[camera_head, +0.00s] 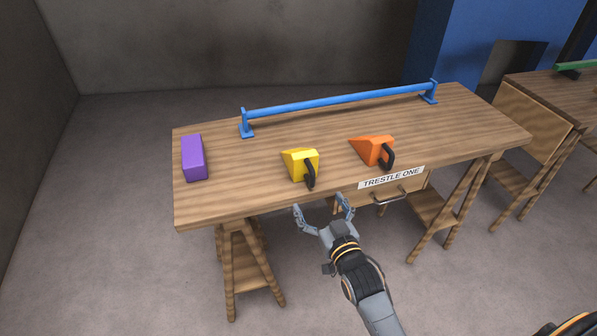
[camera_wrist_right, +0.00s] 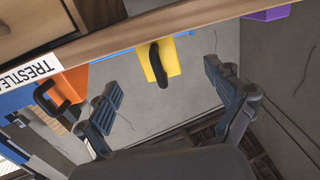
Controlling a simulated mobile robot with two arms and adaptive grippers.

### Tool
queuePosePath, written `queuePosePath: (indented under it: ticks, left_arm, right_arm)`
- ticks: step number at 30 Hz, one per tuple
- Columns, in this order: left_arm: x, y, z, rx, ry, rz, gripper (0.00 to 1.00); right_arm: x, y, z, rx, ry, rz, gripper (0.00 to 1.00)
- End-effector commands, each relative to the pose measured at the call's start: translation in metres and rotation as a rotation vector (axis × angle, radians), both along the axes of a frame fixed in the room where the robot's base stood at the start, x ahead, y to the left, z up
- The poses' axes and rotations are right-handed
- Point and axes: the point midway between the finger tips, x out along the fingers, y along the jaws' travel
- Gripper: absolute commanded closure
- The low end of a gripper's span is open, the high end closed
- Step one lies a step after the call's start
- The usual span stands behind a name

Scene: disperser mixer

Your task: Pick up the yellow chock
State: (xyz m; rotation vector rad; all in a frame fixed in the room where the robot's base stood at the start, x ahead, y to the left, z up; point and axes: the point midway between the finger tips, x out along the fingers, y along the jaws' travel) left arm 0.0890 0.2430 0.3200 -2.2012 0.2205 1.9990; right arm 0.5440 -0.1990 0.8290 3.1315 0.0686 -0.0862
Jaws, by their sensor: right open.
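The yellow chock (camera_head: 300,163) sits on the wooden trestle table (camera_head: 240,193) near its front edge, with a black handle facing me. My right gripper (camera_head: 322,208) is open and empty, in front of the table edge and just short of the chock. In the right wrist view the yellow chock (camera_wrist_right: 161,62) shows beyond and between the spread fingers of the gripper (camera_wrist_right: 165,90), apart from them. My left gripper is not in view.
An orange chock (camera_head: 373,149) with a black handle stands to the right, and a purple block (camera_head: 194,158) to the left. A blue rail (camera_head: 340,99) runs along the table's back. A drawer handle (camera_head: 389,197) sticks out below the "TRESTLE ONE" label (camera_head: 391,178).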

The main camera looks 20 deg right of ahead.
Motion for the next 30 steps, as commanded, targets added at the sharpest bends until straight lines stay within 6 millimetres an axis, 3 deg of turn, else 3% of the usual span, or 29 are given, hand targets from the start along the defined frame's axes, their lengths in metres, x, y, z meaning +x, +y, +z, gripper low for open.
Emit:
queuePosePath:
  ticks: [3, 7, 15, 23, 30]
  left_arm:
    - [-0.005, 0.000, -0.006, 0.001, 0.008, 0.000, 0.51]
    - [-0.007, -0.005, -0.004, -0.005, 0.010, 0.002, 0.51]
    - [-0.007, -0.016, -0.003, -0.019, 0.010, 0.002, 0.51]
    - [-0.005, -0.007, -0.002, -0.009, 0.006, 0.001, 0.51]
    - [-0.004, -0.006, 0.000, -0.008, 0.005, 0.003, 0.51]
  right_arm:
    - [0.005, -0.003, 0.021, 0.003, -0.053, -0.006, 0.08]
    - [0.026, -0.002, 0.027, 0.003, -0.062, -0.007, 0.08]
    - [0.075, 0.000, 0.025, 0.003, -0.058, -0.006, 0.08]
    - [0.095, 0.002, 0.025, 0.003, -0.056, -0.006, 0.08]
    - [0.130, 0.004, 0.024, 0.003, -0.056, -0.006, 0.08]
